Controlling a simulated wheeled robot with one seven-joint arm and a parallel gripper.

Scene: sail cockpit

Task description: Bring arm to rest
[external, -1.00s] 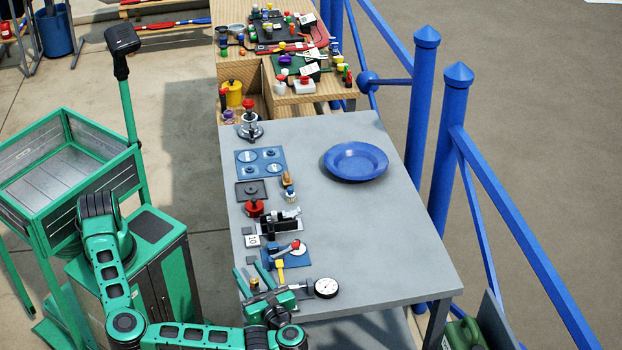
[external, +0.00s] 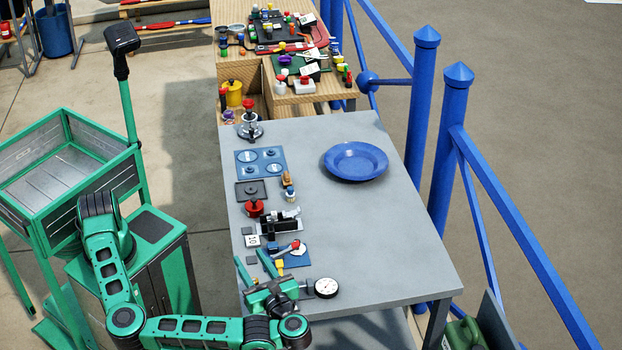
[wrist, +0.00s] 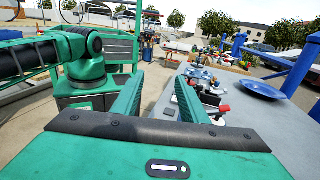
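My gripper (external: 250,257) is at the near left edge of the grey table in the external view. Its two green fingers stand apart with nothing between them. The wrist view shows the same open, empty fingers of my gripper (wrist: 157,95), pointing forward. In the external view, the fingertips appear beside a small grey block and the blue plate with a red-and-white lever part (external: 290,254). I cannot tell how high the fingers are above the table.
The grey table (external: 390,240) carries a blue dish (external: 356,161), a dial gauge (external: 327,288), a red knob (external: 254,208) and a blue panel (external: 260,162) with round parts. Blue railing posts (external: 418,110) stand to the right. The table's right half is mostly clear.

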